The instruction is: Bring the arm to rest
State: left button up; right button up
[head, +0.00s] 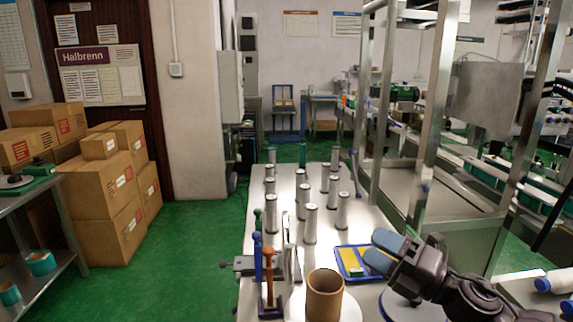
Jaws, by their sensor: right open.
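My right gripper (384,251) shows at the lower right, its arm coming in from the bottom right corner. Its two blue-padded fingers are apart, with nothing seen between them. They are over the right edge of the steel table (283,197), beside a blue tray (345,259) holding a yellow and a green item. In the picture the fingers partly overlap the tray; I cannot tell whether they touch it. A brown cardboard tube (324,297) stands upright on a white disc at the front, left of the gripper. My left gripper is not in view.
Several metal cylinders (310,222) stand upright along the table. An orange-handled stand (268,275) is at the front left. A metal frame (438,110) with machinery rises on the right. Stacked cardboard boxes (103,225) stand at the left. Green floor (190,250) is clear between boxes and table.

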jog(key=s+d+f+m+t+h, duration=0.2)
jog(key=d+f+m+h, duration=0.2)
jog(key=f+m+h, duration=0.6)
jog(key=s+d+f+m+t+h, duration=0.2)
jog(key=d+f+m+h, duration=0.15)
jog(key=f+m, duration=0.75)
jog(key=s+d+f+m+g+h, duration=0.1)
jog(key=s+f+m, duration=0.4)
jog(key=s, duration=0.5)
jog(key=s+d+f+m+g+h, duration=0.2)
jog(key=s+f+m+g, duration=0.2)
jog(key=s+f, duration=0.6)
jog(key=shift+s+d+m, duration=0.15)
jog(key=shift+s+m, duration=0.55)
jog(key=shift+s, duration=0.1)
